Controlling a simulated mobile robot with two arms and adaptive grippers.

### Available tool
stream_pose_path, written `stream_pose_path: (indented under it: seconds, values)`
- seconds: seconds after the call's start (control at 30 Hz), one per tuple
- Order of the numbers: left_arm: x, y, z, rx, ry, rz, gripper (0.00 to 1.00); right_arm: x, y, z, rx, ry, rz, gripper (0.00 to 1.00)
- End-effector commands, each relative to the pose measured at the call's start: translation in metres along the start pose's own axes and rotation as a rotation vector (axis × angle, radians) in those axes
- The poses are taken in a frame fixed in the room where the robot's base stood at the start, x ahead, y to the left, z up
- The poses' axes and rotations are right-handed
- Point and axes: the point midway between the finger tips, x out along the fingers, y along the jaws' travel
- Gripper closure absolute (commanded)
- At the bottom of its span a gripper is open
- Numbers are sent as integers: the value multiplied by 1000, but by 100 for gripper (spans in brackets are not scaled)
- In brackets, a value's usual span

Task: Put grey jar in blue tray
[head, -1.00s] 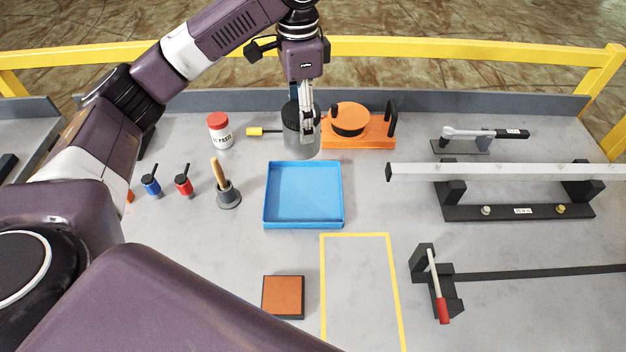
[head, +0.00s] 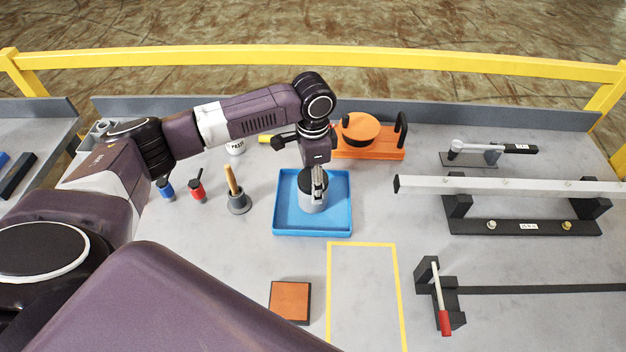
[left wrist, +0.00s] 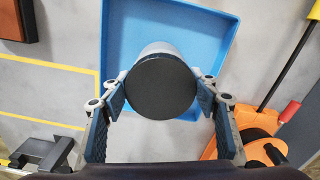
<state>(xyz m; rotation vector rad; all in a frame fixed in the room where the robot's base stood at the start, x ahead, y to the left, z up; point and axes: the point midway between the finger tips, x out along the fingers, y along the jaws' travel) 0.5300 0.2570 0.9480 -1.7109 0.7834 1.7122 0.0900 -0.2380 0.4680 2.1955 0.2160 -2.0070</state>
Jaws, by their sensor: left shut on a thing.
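The grey jar (head: 312,202) with a black lid is upright at the blue tray (head: 284,229), inside its outline in the head view. My left gripper (head: 317,190) reaches down from above and is shut on the jar near its lid. In the left wrist view, the black lid (left wrist: 161,87) sits between the two fingers, with the blue tray (left wrist: 215,35) below it. I cannot tell whether the jar's base touches the tray floor. My right gripper is not in view.
An orange fixture (head: 372,145) stands behind the tray to the right. A grey holder with a wooden handle (head: 238,200) stands left of the tray, beside a red bottle (head: 198,188) and a blue bottle (head: 165,189). A yellow-taped rectangle (head: 363,244) lies in front, empty.

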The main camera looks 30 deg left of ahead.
Motion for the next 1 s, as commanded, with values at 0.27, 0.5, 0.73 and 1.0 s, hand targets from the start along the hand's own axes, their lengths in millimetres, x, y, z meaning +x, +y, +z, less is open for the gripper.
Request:
stream_pose_path:
  seconds: [0.27,0.5,0.73,1.0]
  values:
    - [1,0,-1,1,3,-1,93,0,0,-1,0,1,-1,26]
    - [4,0,-1,1,1,0,32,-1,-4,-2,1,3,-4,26]
    - [4,0,0,0,1,0,27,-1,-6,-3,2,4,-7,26]
    - [-11,-1,-2,1,4,-3,27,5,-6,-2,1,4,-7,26]
